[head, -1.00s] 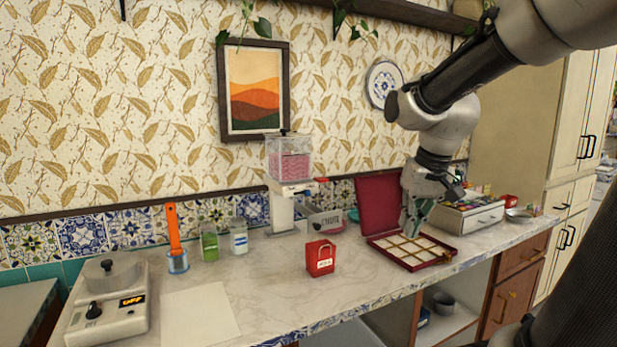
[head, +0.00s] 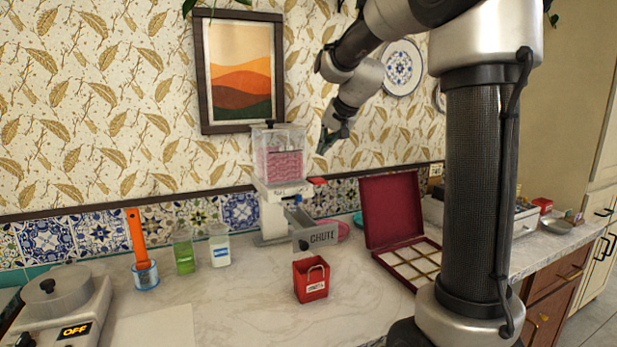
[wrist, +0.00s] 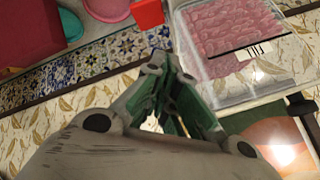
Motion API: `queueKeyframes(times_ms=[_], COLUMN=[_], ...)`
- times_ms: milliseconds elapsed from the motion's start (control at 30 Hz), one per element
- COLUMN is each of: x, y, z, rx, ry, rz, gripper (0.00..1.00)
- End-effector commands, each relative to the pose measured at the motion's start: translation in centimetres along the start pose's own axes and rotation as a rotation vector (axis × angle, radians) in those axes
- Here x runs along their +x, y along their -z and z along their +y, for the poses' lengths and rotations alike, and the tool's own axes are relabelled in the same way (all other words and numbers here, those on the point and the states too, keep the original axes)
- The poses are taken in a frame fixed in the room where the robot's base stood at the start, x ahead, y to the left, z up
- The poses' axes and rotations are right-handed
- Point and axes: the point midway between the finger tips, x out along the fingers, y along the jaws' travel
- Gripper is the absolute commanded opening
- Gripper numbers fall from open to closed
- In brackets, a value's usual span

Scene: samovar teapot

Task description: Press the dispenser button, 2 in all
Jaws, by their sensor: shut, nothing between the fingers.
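The dispenser has a clear hopper (head: 279,160) with pink contents on a white stand (head: 272,215). Its red button (head: 318,181) sticks out at the right of the stand, below the hopper. The button also shows at the top of the wrist view (wrist: 147,13), beside the hopper (wrist: 232,45). My gripper (head: 323,150) is shut and empty, to the right of the hopper and above the button, apart from it. Its green fingers (wrist: 190,122) are together in the wrist view. A grey chute (head: 322,238) comes forward from the stand, and a red bag (head: 311,284) stands below its front end.
An open dark red box (head: 391,210) with compartments lies right of the chute. Green (head: 183,255) and white (head: 219,248) jars and an orange-handled tool in a cup (head: 146,276) stand left. The framed picture (head: 240,75) hangs behind.

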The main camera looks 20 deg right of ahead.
Motion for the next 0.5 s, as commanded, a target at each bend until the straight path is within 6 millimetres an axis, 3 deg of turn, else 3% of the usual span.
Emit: queueKeyframes(times_ms=[200, 500], x=[-0.6, -0.6], y=[2.1, 2.2], z=[-1.4, -1.4], rx=[0.08, 0.104], ry=[0.044, 0.047], rz=[0.068, 0.074], gripper=[0.0, 0.0])
